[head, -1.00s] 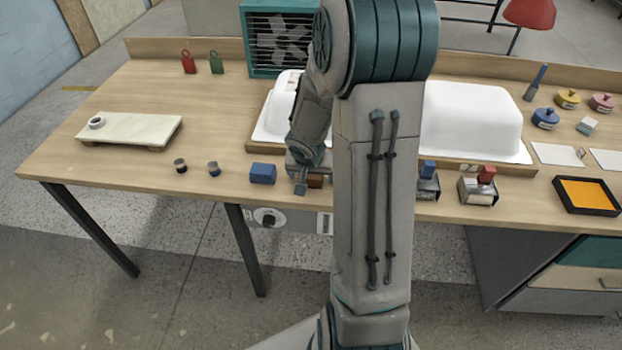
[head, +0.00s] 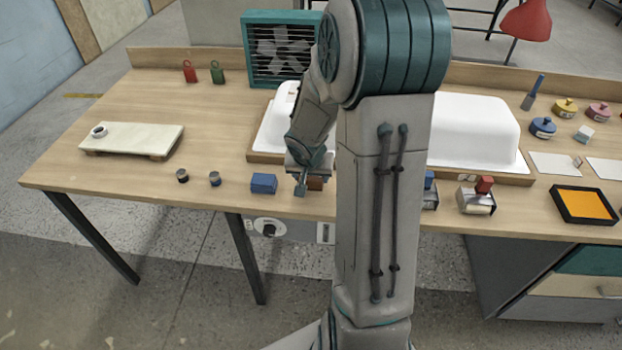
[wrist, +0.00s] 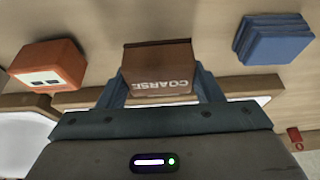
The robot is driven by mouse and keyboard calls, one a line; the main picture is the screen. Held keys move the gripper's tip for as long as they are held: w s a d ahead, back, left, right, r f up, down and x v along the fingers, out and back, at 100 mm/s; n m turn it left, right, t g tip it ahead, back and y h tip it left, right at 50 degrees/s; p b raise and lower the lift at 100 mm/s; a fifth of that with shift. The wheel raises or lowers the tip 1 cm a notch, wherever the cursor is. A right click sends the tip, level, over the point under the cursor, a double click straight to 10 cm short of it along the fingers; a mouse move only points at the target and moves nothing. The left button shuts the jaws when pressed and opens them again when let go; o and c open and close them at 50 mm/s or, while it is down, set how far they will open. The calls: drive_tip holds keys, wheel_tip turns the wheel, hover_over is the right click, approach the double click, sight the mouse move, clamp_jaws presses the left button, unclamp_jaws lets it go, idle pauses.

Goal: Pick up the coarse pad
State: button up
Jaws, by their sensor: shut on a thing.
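The coarse pad is a brown block (wrist: 158,70) with the word COARSE on its face, seen upside down in the wrist view. My gripper (wrist: 160,92) is shut on it, with one finger on each side. In the head view the pad (head: 316,183) shows partly at my gripper (head: 304,180), near the table's front edge, and my arm covers part of this area. I cannot tell exactly how high the pad is above the table.
A blue block (head: 263,183) sits just left of the pad. An orange-red block (wrist: 48,66) is on its other side. White tub shells (head: 470,122) stand behind on a wooden base. Two small jars (head: 183,176) stand farther left, with clear tabletop around them.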

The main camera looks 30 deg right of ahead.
drive_tip(key=d+r+p, duration=0.3)
drive_tip(key=d+r, duration=0.5)
drive_tip(key=d, duration=0.3)
drive_tip(key=shift+w+d+p, duration=0.35)
drive_tip(key=shift+w, duration=0.05)
drive_tip(key=shift+o, duration=0.4)
